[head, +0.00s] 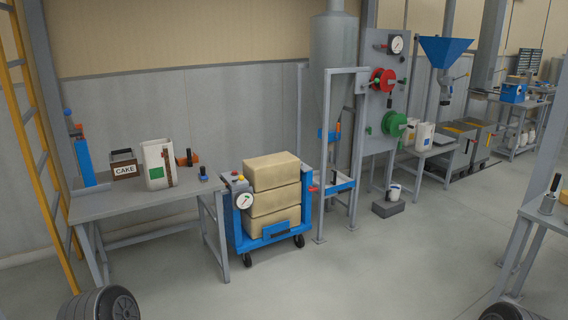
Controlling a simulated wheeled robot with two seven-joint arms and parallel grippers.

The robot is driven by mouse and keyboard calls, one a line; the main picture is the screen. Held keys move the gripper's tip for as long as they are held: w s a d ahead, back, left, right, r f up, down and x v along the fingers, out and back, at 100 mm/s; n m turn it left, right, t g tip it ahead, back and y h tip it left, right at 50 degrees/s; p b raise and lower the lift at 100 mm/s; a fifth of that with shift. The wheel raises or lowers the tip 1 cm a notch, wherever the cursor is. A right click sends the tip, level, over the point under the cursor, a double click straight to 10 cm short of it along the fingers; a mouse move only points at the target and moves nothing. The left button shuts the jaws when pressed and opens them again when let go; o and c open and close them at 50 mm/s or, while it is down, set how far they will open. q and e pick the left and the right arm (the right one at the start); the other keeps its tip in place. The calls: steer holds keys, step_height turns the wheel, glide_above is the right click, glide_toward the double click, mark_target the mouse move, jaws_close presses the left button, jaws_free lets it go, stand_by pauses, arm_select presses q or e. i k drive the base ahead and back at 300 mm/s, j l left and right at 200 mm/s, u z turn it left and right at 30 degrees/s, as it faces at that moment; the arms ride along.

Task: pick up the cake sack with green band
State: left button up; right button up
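A white upright sack (154,172) with a green square patch and a brown vertical strip stands on the grey table (120,204) at the left. Its top looks open. A dark box labelled CAKE (123,170) stands just left of it on the same table, close beside it. Neither of my grippers shows in the head view. Dark ribbed round parts, probably mine, show at the bottom left and bottom right edges.
A blue cart (241,227) with stacked beige blocks (273,205) stands right of the table. An orange-brown tool (185,159) and a small blue item (203,175) lie right of the sack. A yellow ladder (35,140) stands left. Floor in front is clear.

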mark_target(157, 155)
steer(key=i+j, duration=0.2)
steer(key=i, duration=0.25)
steer(key=i+j, duration=0.2)
steer(key=i, duration=0.3)
steer(key=i+j+u, duration=0.1)
steer(key=i, duration=0.35)
steer(key=i+j, duration=0.25)
steer(key=i, duration=0.2)
steer(key=i+j, duration=0.15)
steer(key=i, duration=0.35)
steer(key=i+j, duration=0.15)
steer(key=j, duration=0.25)
steer(key=i+j+z, duration=0.15)
steer(key=j, duration=0.2)
steer(key=i+j, duration=0.15)
steer(key=j, duration=0.25)
steer(key=z, duration=0.05)
